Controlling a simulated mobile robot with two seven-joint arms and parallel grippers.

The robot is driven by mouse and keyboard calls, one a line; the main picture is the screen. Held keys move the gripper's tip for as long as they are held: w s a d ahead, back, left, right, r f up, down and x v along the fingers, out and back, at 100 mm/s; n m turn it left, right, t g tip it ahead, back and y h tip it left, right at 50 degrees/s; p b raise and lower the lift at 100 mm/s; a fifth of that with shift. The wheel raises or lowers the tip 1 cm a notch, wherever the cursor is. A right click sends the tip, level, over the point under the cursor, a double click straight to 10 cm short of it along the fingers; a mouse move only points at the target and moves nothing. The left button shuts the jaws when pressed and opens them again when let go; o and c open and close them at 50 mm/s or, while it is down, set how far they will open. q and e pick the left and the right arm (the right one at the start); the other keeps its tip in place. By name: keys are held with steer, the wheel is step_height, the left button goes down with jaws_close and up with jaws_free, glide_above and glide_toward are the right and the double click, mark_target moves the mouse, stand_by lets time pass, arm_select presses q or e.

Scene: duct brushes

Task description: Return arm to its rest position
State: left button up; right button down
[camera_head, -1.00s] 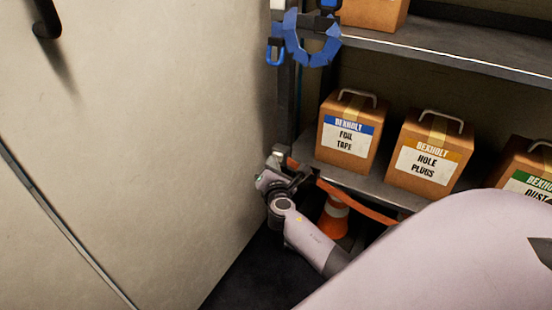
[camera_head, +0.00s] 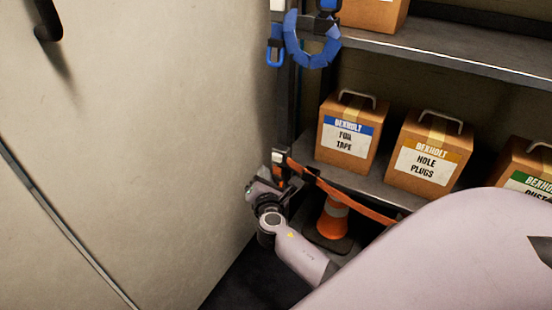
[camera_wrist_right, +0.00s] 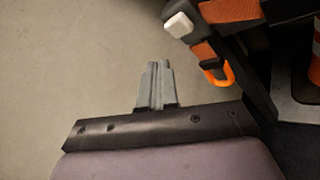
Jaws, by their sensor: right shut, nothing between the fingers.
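My right gripper (camera_wrist_right: 156,85) shows in the wrist view with its two grey fingers together and nothing between them. Pale wall lies behind the fingertips. In the head view my right arm reaches in from the lower right, and its wrist end is by the shelf's front left post, close to the wall. The fingertips are hard to make out there. My left gripper is in neither view.
The shelf post (camera_head: 285,105) carries an orange strap (camera_head: 345,197) and blue loops (camera_head: 312,55). An orange cone (camera_head: 333,218) stands below. A foil tape box (camera_head: 348,135) and a hole plugs box (camera_head: 428,155) sit on the shelf. The wall (camera_head: 150,150) fills the left.

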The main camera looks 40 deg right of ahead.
steer(key=shift+s+a, duration=0.2)
steer(key=shift+a, duration=0.35)
steer(key=shift+s+a, duration=0.2)
steer(key=shift+a, duration=0.3)
